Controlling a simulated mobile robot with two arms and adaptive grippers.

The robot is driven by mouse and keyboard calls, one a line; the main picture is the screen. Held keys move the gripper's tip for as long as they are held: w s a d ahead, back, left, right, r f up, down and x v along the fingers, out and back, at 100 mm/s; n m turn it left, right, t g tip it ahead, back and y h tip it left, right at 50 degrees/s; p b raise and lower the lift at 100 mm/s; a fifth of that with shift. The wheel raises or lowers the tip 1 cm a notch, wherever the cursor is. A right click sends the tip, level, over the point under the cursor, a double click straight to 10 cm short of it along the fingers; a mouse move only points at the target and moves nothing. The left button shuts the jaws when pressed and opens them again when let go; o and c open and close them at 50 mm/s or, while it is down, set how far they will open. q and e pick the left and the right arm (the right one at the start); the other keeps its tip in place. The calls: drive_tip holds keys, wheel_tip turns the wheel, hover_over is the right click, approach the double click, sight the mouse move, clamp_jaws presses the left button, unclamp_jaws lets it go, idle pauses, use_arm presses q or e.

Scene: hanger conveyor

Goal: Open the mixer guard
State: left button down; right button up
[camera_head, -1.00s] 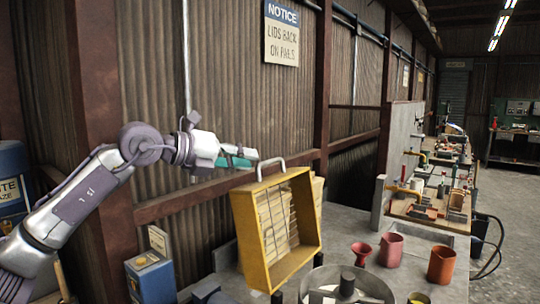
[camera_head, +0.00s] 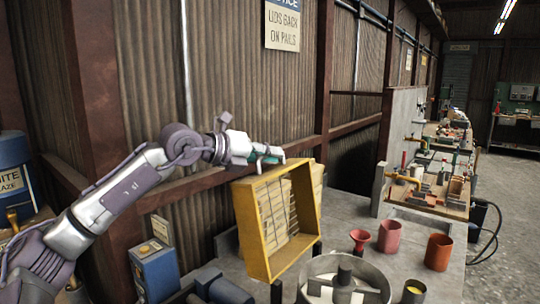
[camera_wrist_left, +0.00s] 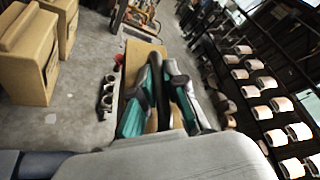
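The mixer guard (camera_head: 243,223) is a yellow open frame with thin bars. It stands raised and tilted behind the round metal mixer bowl (camera_head: 375,293) in the head view. My left gripper (camera_head: 274,157) is at the guard's upper edge, where it covers the guard's handle. In the left wrist view its dark and teal fingers (camera_wrist_left: 163,62) converge to nearly touching tips, and I see no handle between them. I cannot tell whether the gripper touches the guard. My right gripper is out of view.
Red and orange vessels (camera_head: 389,236) stand on the bench right of the guard, with a yellow-filled cup (camera_head: 413,292) near the bowl. A corrugated wall (camera_head: 250,85) is close behind my left arm. A blue container (camera_head: 154,272) stands left of the guard.

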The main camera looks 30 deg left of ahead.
use_arm(q)
drive_tip(key=shift+m+y, duration=0.6)
drive_tip(key=shift+m, duration=0.3)
drive_tip(key=d, duration=0.2)
drive_tip(key=d+r, duration=0.1)
drive_tip(key=d+p, duration=0.1)
drive_tip(key=d, duration=0.1)
drive_tip(key=shift+s+d+r, duration=0.15)
drive_tip(key=shift+s+d, duration=0.1)
drive_tip(key=shift+d, duration=0.05)
drive_tip(key=c, duration=1.5)
unclamp_jaws()
drive_tip(key=shift+a, duration=0.15)
wheel_tip(320, 180, up, 4)
hover_over(246, 184)
